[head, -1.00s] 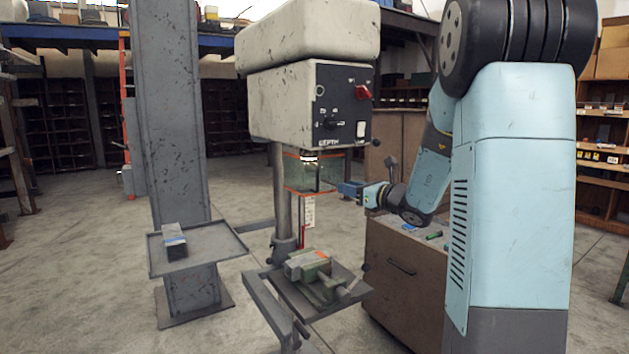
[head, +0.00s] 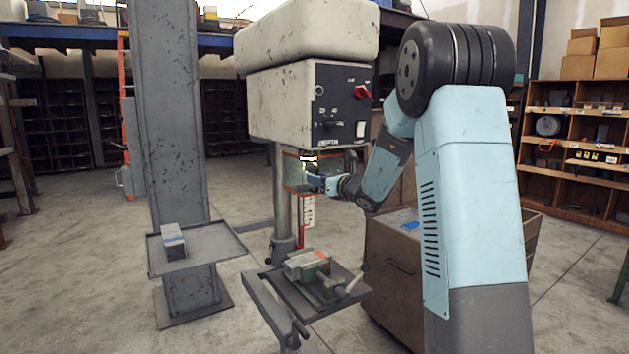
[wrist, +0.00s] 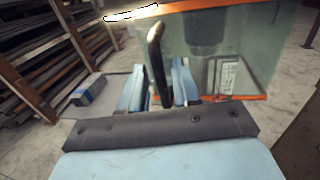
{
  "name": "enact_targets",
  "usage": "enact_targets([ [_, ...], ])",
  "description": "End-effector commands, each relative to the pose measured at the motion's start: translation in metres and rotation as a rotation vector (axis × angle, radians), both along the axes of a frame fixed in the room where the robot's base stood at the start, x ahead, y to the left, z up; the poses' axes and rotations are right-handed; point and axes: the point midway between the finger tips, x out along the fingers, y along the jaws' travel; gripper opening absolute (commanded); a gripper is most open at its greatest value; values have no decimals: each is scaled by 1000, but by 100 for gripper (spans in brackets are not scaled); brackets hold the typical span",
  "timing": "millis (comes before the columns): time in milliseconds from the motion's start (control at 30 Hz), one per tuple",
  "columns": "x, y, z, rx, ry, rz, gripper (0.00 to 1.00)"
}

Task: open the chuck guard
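The chuck guard (head: 294,170) is a clear, greenish panel with orange edges below the drill press head (head: 290,105). My arm hides part of it in the head view. In the wrist view the guard (wrist: 255,45) fills the upper right, and its dark bar-like handle (wrist: 157,62) stands upright. My gripper (head: 317,182) is at the guard. In the wrist view my gripper (wrist: 160,88) has its blue fingers on either side of the handle. A gap shows between the left finger and the handle; contact on the right side is unclear.
A green vise (head: 318,277) sits on the press table below. A grey column with a tray (head: 215,243) holding a metal block (head: 173,242) stands to the left. A brown cabinet (head: 390,260) stands beside my arm. The floor at left is open.

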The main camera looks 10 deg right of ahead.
Motion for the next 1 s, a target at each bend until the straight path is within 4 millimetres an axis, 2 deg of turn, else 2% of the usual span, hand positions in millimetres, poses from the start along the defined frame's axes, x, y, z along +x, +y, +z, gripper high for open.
enact_targets([
  [400,6,4,-1,0,1,0,31],
  [733,5,4,0,0,1,1,0],
  [1000,5,5,-1,0,1,2,0],
])
